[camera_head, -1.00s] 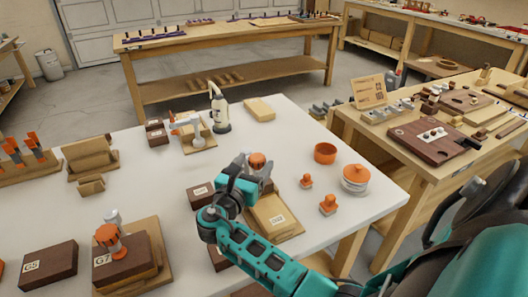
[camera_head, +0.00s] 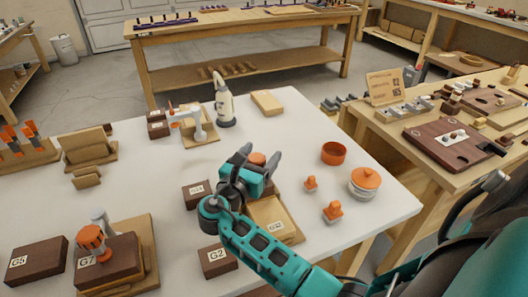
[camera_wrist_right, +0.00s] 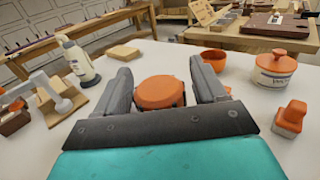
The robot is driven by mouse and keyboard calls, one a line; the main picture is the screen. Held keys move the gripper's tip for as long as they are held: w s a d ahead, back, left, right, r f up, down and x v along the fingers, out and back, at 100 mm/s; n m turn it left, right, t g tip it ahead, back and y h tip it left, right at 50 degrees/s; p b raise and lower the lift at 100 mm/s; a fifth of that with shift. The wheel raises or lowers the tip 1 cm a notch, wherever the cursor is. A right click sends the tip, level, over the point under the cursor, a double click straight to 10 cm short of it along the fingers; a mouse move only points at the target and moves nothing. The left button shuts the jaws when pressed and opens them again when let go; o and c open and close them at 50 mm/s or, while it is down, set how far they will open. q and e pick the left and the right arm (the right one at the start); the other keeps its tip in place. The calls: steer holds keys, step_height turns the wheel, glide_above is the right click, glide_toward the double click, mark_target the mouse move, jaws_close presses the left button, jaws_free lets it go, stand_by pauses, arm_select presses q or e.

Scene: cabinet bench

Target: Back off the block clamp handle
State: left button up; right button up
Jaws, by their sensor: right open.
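An orange round handle (camera_head: 257,159) stands on a wooden base (camera_head: 274,222) with a labelled tan block, in the middle right of the table. My right gripper (camera_head: 257,162) is open there, its dark fingers on either side of the handle. In the right wrist view the orange handle (camera_wrist_right: 160,92) shows between the two fingers (camera_wrist_right: 157,90), with visible gaps at both sides. The lower part of the handle is hidden behind my gripper. Another clamp with an orange handle (camera_head: 91,237) stands on the dark G7 block (camera_head: 110,262) at the left. My left gripper is not in view.
Right of my gripper are an orange bowl (camera_head: 335,153), a lidded pot (camera_head: 364,182) and two small orange-topped pieces (camera_head: 332,211). A white bottle (camera_head: 223,105) and a grey-white clamp (camera_head: 190,122) stand behind. Dark blocks (camera_head: 217,262) lie close to my arm.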

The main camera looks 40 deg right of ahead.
steer(key=shift+d, duration=0.1)
steer(key=shift+c, duration=0.4)
steer(key=c, duration=0.9)
